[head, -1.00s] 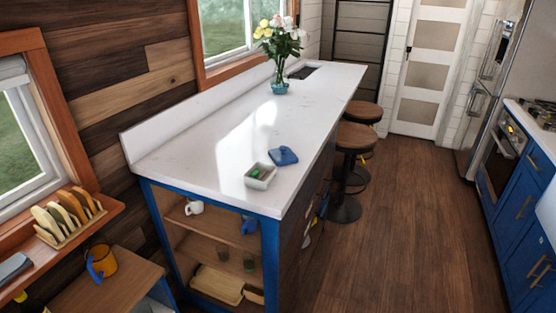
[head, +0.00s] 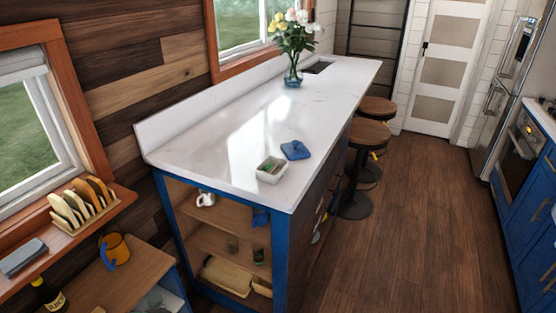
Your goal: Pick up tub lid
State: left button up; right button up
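A blue tub lid (head: 295,150) lies flat on the white counter of the island, near its right edge. A small white tub (head: 271,170) stands just in front of it, with something green inside. The lid and the tub look close together but apart. Neither of my grippers shows in the head view.
The white counter (head: 240,138) is mostly bare, with a flower vase (head: 293,77) towards the back. Stools (head: 368,134) stand along its right side. The wooden floor (head: 420,220) to the right is clear. A plate rack (head: 84,206) sits on the left ledge.

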aim_at(295, 151)
jog(key=i+l+u, duration=0.1)
jog(key=u, duration=0.3)
jog(key=i+l+u, duration=0.1)
jog(key=l+u, duration=0.15)
jog(key=u, duration=0.15)
jog(key=l+u, duration=0.2)
jog(key=u, duration=0.2)
jog(key=i+l+u, duration=0.1)
jog(key=l+u, duration=0.15)
jog(key=u, duration=0.15)
